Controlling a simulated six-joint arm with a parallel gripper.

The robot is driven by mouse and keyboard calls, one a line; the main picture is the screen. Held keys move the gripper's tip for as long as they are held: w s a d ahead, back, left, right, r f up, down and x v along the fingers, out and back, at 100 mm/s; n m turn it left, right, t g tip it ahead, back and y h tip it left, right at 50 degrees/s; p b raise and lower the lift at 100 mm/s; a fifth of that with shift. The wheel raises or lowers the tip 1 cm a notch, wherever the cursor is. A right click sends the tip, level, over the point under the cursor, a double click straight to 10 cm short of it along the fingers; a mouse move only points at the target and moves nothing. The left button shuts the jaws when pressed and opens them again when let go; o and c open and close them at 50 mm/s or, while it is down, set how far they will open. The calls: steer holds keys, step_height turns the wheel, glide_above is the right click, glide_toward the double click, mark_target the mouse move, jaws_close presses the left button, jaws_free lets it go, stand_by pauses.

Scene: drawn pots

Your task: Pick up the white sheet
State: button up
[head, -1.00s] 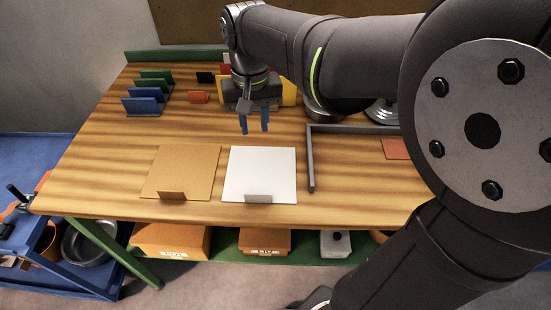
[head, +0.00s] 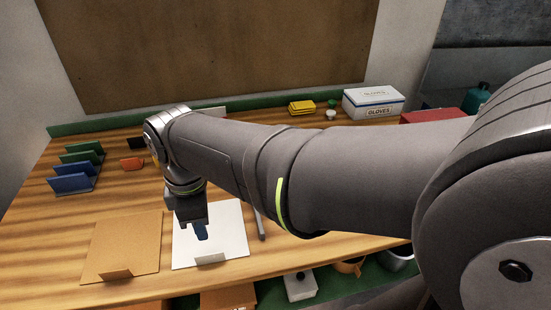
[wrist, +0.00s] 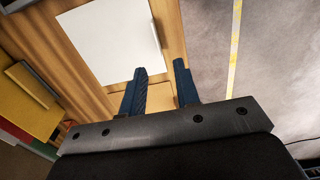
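The white sheet (head: 228,240) lies flat on the wooden table, with a small upturned tab (head: 210,259) along its front edge. In the head view my gripper (head: 201,236) is in front of the sheet and hides part of it; its height above it is hard to judge. In the wrist view the white sheet (wrist: 105,40) lies beyond the fingers, up and to the left, with its tab near its right edge. The two blue fingers (wrist: 160,68) are apart with nothing between them.
A brown sheet (head: 125,240) with a similar tab lies left of the white one. A blue and green rack (head: 75,170) stands farther back left, near a small orange item (head: 132,163). A grey rail (head: 259,222) is just right of the white sheet. A gloves box (head: 373,103) stands far back.

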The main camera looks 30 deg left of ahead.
glide_above(209, 255)
steer(key=f, duration=0.5)
steer(key=d+f, duration=0.1)
steer(key=f, duration=0.2)
steer(key=shift+f, duration=0.15)
steer(key=shift+a+f, duration=0.2)
steer(key=shift+f, duration=0.8)
steer(key=shift+a+f, duration=0.2)
steer(key=shift+f, duration=0.75)
steer(key=shift+a+f, duration=0.2)
steer(key=shift+f, duration=0.8)
steer(key=shift+c, duration=0.4)
jaws_close()
